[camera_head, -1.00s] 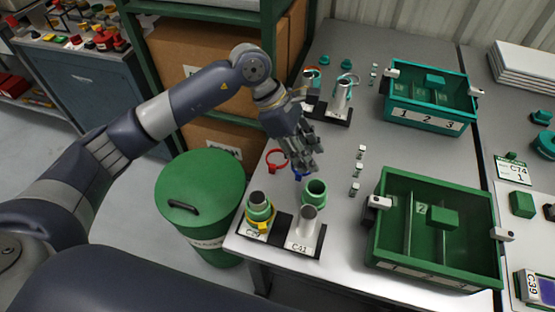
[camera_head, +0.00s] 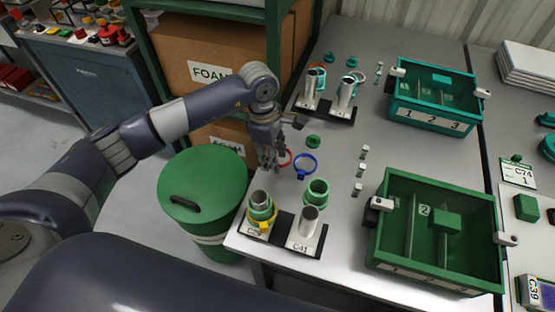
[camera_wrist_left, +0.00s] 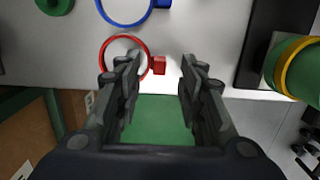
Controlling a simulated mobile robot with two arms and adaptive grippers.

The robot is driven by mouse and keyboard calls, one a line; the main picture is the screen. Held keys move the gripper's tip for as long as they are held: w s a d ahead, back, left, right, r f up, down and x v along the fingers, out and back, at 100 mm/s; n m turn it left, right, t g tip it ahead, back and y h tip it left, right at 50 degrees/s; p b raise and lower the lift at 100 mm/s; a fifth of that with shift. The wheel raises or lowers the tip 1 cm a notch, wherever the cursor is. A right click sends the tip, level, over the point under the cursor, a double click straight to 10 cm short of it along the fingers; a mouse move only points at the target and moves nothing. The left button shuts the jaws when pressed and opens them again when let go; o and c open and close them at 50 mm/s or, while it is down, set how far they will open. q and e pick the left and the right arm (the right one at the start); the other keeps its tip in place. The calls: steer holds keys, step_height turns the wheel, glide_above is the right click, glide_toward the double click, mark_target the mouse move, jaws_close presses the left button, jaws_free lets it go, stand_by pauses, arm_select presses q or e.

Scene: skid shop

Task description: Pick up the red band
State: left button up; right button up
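The red band (camera_head: 288,157) lies on the grey table near its left edge, partly hidden by my left gripper (camera_head: 270,166). In the left wrist view the red band, a thin ring with a small square tab (camera_wrist_left: 158,65), lies flat. My left gripper (camera_wrist_left: 160,72) is open above it. The tab shows between the two fingers, and the left finger covers part of the ring. I cannot tell whether the fingers touch it. My right gripper is not in view.
A blue band (camera_head: 306,165) lies close beside the red one. A stand with two posts (camera_head: 283,235) and a green ring piece (camera_head: 317,191) are nearer. Green bin (camera_head: 480,200) and teal bin (camera_head: 393,112) stand to the right. A green drum (camera_head: 203,180) stands below the table edge.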

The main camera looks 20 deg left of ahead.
arm_select(q)
steer(key=shift+d+f, duration=0.15)
steer(key=shift+f, duration=0.95)
steer(key=c, duration=0.8)
steer(key=shift+c, duration=0.2)
